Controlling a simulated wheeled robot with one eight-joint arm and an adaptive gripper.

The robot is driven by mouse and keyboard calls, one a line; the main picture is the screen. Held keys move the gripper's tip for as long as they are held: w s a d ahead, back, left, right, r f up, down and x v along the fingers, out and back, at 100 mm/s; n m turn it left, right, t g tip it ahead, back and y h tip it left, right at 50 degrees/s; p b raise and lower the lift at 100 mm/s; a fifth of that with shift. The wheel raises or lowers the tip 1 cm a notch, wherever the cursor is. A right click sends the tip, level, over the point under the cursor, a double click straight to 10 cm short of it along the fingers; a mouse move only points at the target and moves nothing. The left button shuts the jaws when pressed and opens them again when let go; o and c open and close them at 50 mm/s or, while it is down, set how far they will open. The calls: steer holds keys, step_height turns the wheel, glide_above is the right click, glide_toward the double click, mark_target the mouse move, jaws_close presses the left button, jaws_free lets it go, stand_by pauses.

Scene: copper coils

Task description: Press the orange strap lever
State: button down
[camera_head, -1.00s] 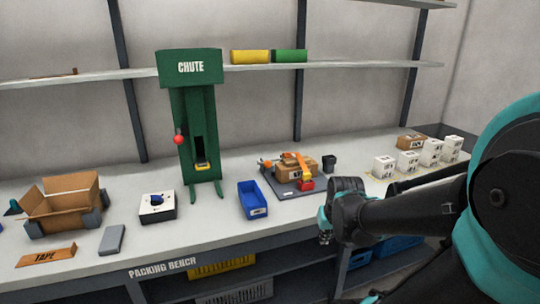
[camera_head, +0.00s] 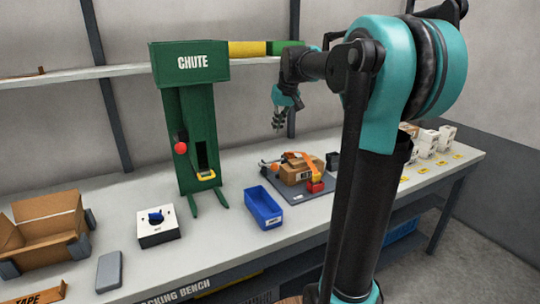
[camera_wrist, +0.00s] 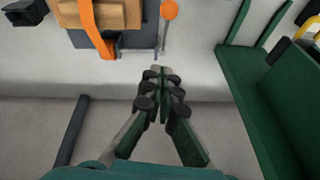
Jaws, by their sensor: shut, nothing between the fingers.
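The strapping station is a dark grey plate (camera_head: 296,196) on the bench, with a brown box (camera_head: 298,176) on it. An orange strap arm (camera_head: 300,157) arches over the box to a red block (camera_head: 315,187); it also shows in the wrist view (camera_wrist: 96,32). A rod with an orange knob (camera_wrist: 169,10) stands beside the plate in the wrist view; in the head view, a small orange end (camera_head: 265,164) shows at the plate's left. Which part is the lever is not labelled. My gripper (camera_head: 278,124) is shut and empty, above and behind the station, touching nothing.
The green chute (camera_head: 190,135) with a red knob stands left. A blue bin (camera_head: 263,207) sits between it and the station. A small black block (camera_head: 333,161) stands right of the plate. White boxes (camera_head: 428,140) are far right. A shelf (camera_head: 115,75) runs behind.

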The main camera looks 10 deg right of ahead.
mark_target(278, 166)
steer(key=shift+f, duration=0.1)
step_height(278, 166, down, 12)
steer(key=a, duration=0.1)
steer(key=shift+s+r, duration=0.15)
steer(key=shift+r, duration=0.1)
stand_by(0.4)
steer(key=f+t, duration=0.1)
steer(key=s+f+t, duration=0.1)
steer(key=s+f+t+y, duration=0.1)
steer(key=f, duration=0.1)
steer(key=shift+s+d, duration=0.15)
steer(key=shift+d, duration=0.2)
steer(key=shift+s+d+f+t, duration=0.1)
steer(key=shift+s+f+t, duration=0.15)
steer(key=shift+f, duration=0.35)
steer(key=shift+s+f, duration=0.15)
steer(key=shift+f, duration=0.1)
